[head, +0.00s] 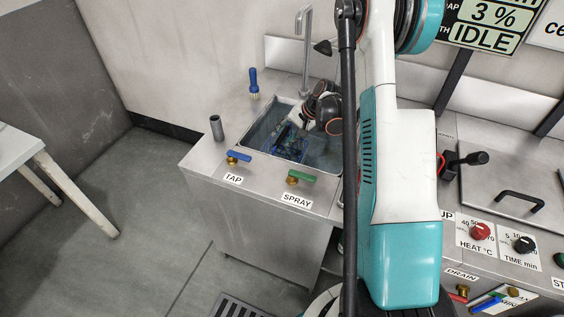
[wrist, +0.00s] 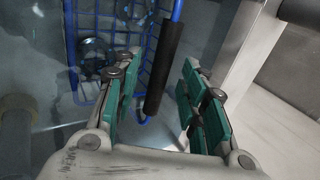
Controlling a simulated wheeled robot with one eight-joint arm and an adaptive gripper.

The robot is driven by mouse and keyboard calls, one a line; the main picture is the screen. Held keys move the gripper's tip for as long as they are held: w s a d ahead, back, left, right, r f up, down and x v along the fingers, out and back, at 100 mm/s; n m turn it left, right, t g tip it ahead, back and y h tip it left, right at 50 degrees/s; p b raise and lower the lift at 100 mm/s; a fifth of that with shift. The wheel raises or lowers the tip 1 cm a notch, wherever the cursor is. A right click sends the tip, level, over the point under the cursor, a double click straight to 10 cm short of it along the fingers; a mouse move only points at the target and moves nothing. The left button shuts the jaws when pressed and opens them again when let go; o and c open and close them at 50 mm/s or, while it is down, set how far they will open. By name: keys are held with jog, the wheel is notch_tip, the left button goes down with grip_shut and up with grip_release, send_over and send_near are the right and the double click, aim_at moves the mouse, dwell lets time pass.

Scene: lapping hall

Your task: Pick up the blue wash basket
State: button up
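The blue wash basket (head: 290,148) sits inside the sink (head: 318,160) in the head view, partly hidden by my wrist. In the wrist view it shows as a blue wire basket (wrist: 108,45) with small round metal parts in it. Its handle has a black grip (wrist: 162,68) on a blue rod, seen between my fingers. My gripper (wrist: 158,90) is open, with its green finger pads apart on either side of the black grip. The pads do not appear to touch it. In the head view my gripper reaches down into the sink, and its fingertips are hard to make out.
A faucet (head: 306,50) rises behind the sink. A blue-handled brush (head: 254,85) and a grey cup (head: 217,128) stand on the counter to the left. The TAP lever (head: 238,156) and SPRAY lever (head: 301,176) are at the sink's front. A lidded machine (head: 510,180) stands right.

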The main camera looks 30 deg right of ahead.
jog(key=shift+x, duration=1.2)
grip_shut()
jog(key=shift+r, duration=0.15)
